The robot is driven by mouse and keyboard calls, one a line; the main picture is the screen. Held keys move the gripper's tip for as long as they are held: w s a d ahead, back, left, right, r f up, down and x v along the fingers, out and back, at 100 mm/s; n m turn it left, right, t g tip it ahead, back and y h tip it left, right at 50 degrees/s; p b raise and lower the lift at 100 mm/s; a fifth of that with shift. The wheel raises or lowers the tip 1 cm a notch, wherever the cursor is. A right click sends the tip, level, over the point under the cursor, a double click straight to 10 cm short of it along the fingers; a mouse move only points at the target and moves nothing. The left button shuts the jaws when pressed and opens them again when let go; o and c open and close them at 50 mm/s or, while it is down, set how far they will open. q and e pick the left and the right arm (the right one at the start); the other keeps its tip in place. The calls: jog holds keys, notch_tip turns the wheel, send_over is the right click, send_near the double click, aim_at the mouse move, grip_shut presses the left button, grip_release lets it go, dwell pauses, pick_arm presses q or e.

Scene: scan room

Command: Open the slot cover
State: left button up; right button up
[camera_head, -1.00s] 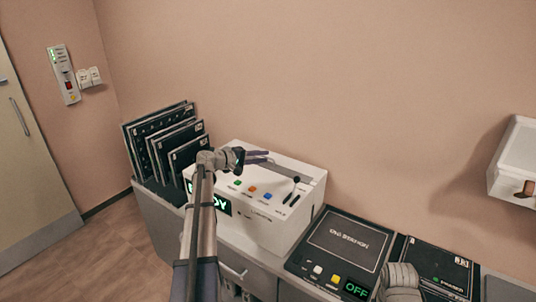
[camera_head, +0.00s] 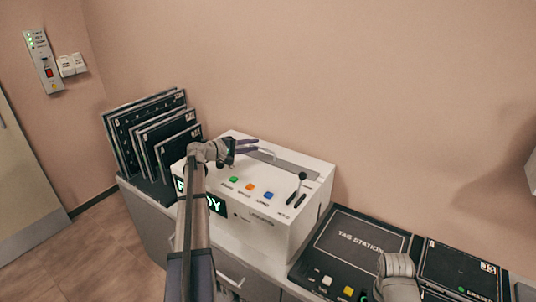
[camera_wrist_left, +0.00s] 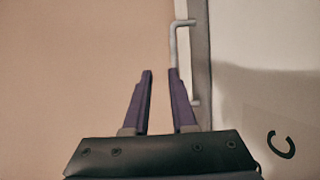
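The white scanner box (camera_head: 310,205) stands on a cabinet against the wall. A grey slot cover (camera_head: 292,168) with a small light handle (camera_head: 268,155) runs along its top; the handle also shows in the left wrist view (camera_wrist_left: 184,22). My left gripper (camera_head: 257,146) is above the back left of the box, by the handle. In the left wrist view my left gripper (camera_wrist_left: 160,72) is open with nothing between its fingers. Its right fingertip overlaps the handle's edge; contact cannot be told. My right gripper is out of view; only a grey arm part shows lower right.
Colored buttons (camera_head: 251,187) and a black-knobbed lever (camera_head: 301,180) are on the box. Dark panels (camera_head: 150,135) stand in a rack to the left. A black tag station (camera_head: 355,240) lies to the right. The wall is close behind.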

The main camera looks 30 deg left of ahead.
aim_at(263, 149)
pick_arm(q)
jog(key=shift+f+b, duration=0.85)
jog(key=shift+f, duration=0.4)
jog(key=shift+r, duration=0.1)
jog(key=b+x, duration=0.1)
jog(key=x, duration=0.6)
jog(key=shift+w+d, duration=0.2)
jog(key=shift+w, duration=0.15)
grip_shut()
